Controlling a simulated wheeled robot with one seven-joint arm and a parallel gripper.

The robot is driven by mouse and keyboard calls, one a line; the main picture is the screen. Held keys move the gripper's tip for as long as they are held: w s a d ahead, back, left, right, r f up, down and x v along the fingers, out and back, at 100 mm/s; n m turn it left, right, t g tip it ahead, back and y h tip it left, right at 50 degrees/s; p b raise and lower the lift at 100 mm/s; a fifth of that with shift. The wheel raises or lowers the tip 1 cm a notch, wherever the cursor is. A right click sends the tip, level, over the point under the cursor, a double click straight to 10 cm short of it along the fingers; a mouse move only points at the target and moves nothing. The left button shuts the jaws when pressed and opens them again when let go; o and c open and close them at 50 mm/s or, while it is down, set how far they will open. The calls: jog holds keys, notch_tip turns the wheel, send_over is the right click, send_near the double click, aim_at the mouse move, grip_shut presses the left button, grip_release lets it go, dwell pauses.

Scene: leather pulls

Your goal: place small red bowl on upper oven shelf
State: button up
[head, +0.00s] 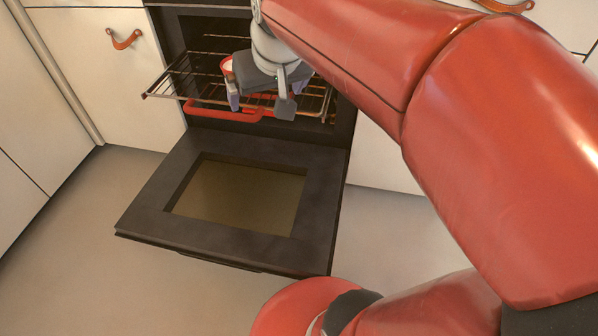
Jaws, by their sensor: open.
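The oven (170,35) stands open, and its upper wire shelf (170,84) is pulled partly out. My gripper (259,103) is over the shelf with its fingers spread apart and pointing down. A small red rim with a pale inside, seemingly the small red bowl (227,66), shows just left of my gripper's body. Most of it is hidden behind the gripper, so I cannot tell whether it touches the fingers or rests on the shelf wires.
The dark oven door (150,205) is folded down with a window in its middle. A red bar-like thing (222,112) shows below the shelf. White cabinets with leather pulls (125,39) flank the oven. The floor (70,240) is clear at left.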

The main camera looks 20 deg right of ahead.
jog(key=s+f, duration=0.4)
jog(key=s, duration=0.3)
jog(key=s+f, duration=0.4)
jog(key=s, duration=0.3)
jog(key=shift+s+f+g, duration=0.25)
jog(key=shift+f+g, duration=0.05)
jog(key=shift+f, duration=0.1)
jog(key=shift+r, duration=0.1)
notch_tip(320, 180, up, 7)
jog(key=p, duration=0.7)
jog(key=shift+r+p, duration=0.2)
jog(key=shift+p, duration=0.1)
